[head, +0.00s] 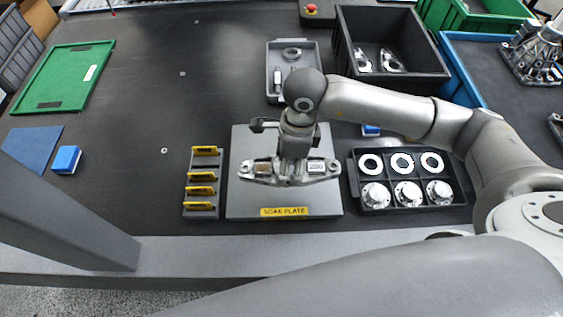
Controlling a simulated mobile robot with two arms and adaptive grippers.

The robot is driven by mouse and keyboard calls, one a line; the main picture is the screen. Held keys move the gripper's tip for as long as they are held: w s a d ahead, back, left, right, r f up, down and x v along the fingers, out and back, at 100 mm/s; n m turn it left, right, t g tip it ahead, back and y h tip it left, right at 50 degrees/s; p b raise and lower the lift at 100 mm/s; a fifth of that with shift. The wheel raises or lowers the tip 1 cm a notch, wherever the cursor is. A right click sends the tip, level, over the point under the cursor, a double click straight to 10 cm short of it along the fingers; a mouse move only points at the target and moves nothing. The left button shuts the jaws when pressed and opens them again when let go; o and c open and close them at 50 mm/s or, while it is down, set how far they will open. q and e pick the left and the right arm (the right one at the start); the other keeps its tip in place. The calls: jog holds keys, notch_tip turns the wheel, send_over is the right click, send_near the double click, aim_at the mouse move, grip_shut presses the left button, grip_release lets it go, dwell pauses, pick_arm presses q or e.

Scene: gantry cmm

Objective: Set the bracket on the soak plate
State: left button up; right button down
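The bracket (319,167) is a silvery metal part with a holed lug at each end and a small white label on its right half. It shows over the front half of the grey soak plate (244,201), which has a yellow "SOAK PLATE" label on its front edge. My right gripper (291,171) points down over the bracket's middle and hides part of it. Its fingertips are too small and covered to tell whether they grip the bracket. I cannot tell whether the bracket touches the plate or is just above it. My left gripper is not in view.
A rack (201,212) with yellow-tagged pieces stands left of the plate. A black compartment tray (458,200) with rings and flanges is on the right. Behind are a grey tray (272,56) and a black bin (424,74). A blue block (66,159) lies left; the left-middle table is mostly clear.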

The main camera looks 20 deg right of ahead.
jog(key=w+f, duration=0.1)
jog(key=f, duration=0.1)
jog(key=w+f, duration=0.2)
jog(key=shift+w+p, duration=0.1)
jog(key=shift+p, duration=0.2)
jog(key=shift+w+a+f, duration=0.1)
jog(key=shift+w+f, duration=0.45)
jog(key=shift+f, duration=0.05)
notch_tip(320, 180, down, 3)
jog(key=shift+w+f, duration=0.15)
jog(key=shift+f, duration=0.05)
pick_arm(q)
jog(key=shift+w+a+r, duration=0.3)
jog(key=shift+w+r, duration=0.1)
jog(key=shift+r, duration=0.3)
pick_arm(e)
jog(key=shift+f, duration=0.2)
jog(key=shift+c, duration=1.5)
grip_release()
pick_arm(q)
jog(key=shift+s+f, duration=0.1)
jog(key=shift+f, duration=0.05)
pick_arm(e)
jog(key=shift+r, duration=0.15)
